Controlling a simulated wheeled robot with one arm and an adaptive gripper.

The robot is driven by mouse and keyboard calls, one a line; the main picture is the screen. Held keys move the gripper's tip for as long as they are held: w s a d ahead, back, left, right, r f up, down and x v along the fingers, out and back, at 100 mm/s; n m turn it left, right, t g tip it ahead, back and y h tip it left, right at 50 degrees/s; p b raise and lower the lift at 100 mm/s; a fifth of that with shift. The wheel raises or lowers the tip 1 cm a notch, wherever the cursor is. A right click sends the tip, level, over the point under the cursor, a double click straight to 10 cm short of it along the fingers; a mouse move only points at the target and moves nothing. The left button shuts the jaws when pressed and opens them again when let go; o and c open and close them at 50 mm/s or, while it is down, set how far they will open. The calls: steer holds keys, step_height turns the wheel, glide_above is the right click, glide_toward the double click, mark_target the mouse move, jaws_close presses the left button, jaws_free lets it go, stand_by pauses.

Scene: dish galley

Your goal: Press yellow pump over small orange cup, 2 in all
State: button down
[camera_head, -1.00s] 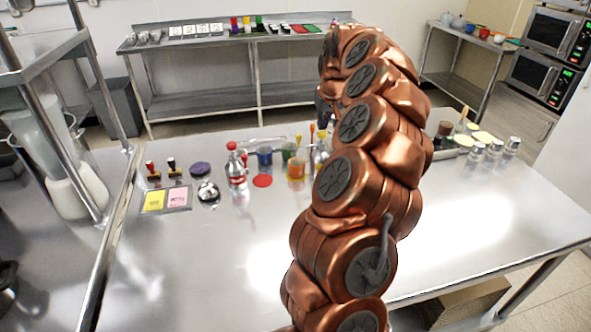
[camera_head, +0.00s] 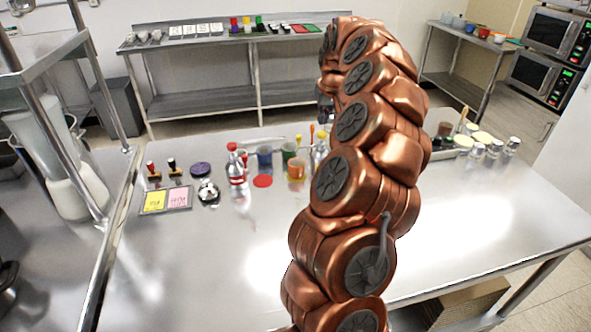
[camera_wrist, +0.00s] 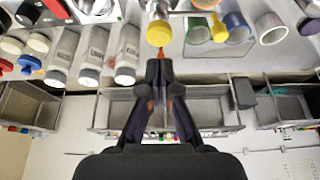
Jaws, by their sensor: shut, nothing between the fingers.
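A clear bottle with a yellow pump (camera_head: 321,148) stands on the steel table, partly hidden behind my arm. A small orange cup (camera_head: 296,170) stands just left of it. In the wrist view a round yellow top (camera_wrist: 159,34), which looks like the pump head, is straight beyond my fingertips. My gripper (camera_wrist: 158,68) is shut and empty, its tips close to the yellow top; I cannot tell whether they touch. An orange tip shows between the two. In the head view my arm hides the gripper.
A red-topped bottle (camera_head: 236,166), a blue cup (camera_head: 265,157) and a green cup (camera_head: 289,152) stand left of the pump. A red disc (camera_head: 263,181) lies before them. Several metal-topped shakers (camera_head: 493,150) stand at right. The table's front is clear.

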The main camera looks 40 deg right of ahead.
steer(key=shift+r+p, duration=0.6)
steer(key=shift+r, duration=1.7)
steer(key=w+a+r+n+y, duration=0.2)
steer(key=a+n, duration=0.1)
steer(key=a, duration=1.3)
steer(key=s+a+f+n+g, duration=0.1)
steer(key=s+a, duration=0.3)
steer(key=a, duration=0.4)
steer(key=s+a+n, duration=0.1)
steer(key=s+a, duration=0.2)
steer(key=a, duration=0.5)
steer(key=s+a+f+g, duration=0.1)
steer(key=s+a+f, duration=0.2)
steer(key=s, duration=0.6)
steer(key=s+a+f+g, duration=0.2)
steer(key=s+a+f, duration=0.2)
steer(key=s, duration=0.5)
steer(key=s+a+f+g, duration=0.1)
steer(key=s+a+f, duration=0.2)
steer(key=s, duration=0.6)
steer(key=shift+s+a+f+n+g, duration=0.3)
steer(key=shift+a+n+g, duration=0.1)
steer(key=shift+a, duration=0.5)
